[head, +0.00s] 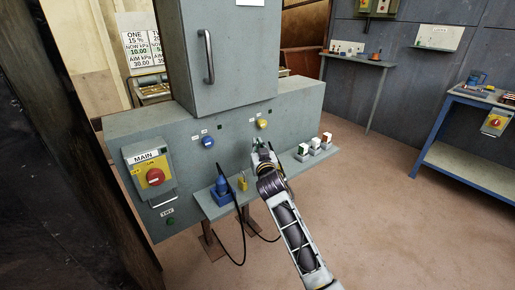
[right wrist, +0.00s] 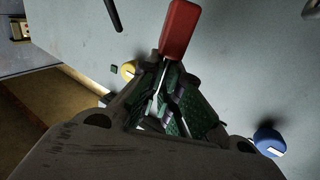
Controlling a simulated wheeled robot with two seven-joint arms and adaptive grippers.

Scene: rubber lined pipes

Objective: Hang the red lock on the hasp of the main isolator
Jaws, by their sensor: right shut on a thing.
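The red lock (right wrist: 180,30) shows in the right wrist view as a red block at the tips of my right gripper (right wrist: 165,85), which is shut on it. In the head view my right gripper (head: 262,150) is in front of the grey cabinet, above the shelf, and I cannot make out the lock there. The main isolator (head: 148,172) is at the left, a grey and yellow box with a red knob (head: 155,177), well apart from the gripper. Small metal parts show at its lower edge, but I cannot tell the hasp's exact shape. My left gripper is out of view.
The shelf (head: 213,206) bears a blue plug (head: 222,187) with a black cable, a yellow lock (head: 242,184) and several small blocks (head: 315,145). Blue (head: 208,141) and yellow (head: 262,124) switches are on the cabinet face. A dark post (head: 70,150) stands at the near left.

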